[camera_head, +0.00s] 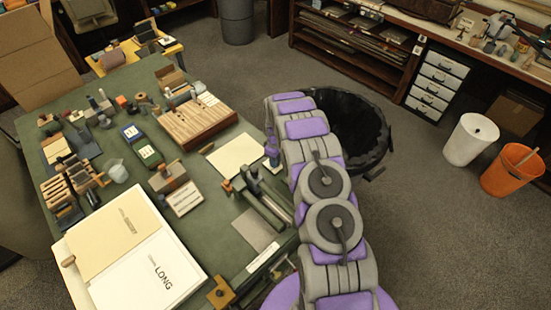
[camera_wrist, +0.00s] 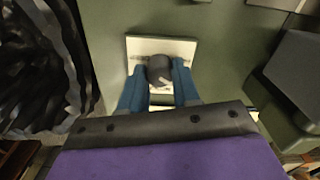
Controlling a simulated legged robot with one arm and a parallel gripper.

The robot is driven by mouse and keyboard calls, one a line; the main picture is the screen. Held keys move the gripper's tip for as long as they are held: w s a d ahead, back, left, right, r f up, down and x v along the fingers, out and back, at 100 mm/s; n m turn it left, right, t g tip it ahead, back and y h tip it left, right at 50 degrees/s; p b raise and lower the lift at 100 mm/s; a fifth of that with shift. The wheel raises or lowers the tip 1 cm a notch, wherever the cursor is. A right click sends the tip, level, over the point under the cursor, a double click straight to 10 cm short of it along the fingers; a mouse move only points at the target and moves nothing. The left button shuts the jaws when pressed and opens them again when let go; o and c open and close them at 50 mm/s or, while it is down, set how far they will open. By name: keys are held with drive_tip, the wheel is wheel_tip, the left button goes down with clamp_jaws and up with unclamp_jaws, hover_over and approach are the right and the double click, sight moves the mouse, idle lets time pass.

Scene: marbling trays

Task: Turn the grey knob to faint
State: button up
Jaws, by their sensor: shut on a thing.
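The grey knob (camera_wrist: 159,69) is round and dark grey, seen from above in the wrist view. It sits on a pale square plate (camera_wrist: 134,50) on the green surface. A light mark shows on the knob's lower right part. My gripper (camera_wrist: 160,79) has blue fingers on both sides of the knob and is shut on it. In the head view my gripper (camera_head: 272,155) is at the right edge of the green table, beside my purple and grey arm. The knob cannot be made out there. Any lettering on the plate is too small or covered to read.
A green clamp-like tool (camera_head: 262,200) stands close to my gripper on the table. A white sheet (camera_head: 234,156) lies to its left, with a wooden rack (camera_head: 196,122) beyond. A black bin (camera_head: 350,125) stands right behind my arm.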

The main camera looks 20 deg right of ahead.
drive_tip(key=shift+s+f, duration=0.1)
drive_tip(key=shift+s, duration=0.05)
idle(0.3)
drive_tip(key=o, duration=1.1)
drive_tip(key=shift+d, duration=0.1)
drive_tip(key=shift+c, duration=0.2)
wheel_tip(320, 180, up, 17)
drive_tip(key=p, duration=0.1)
drive_tip(key=shift+r, duration=0.2)
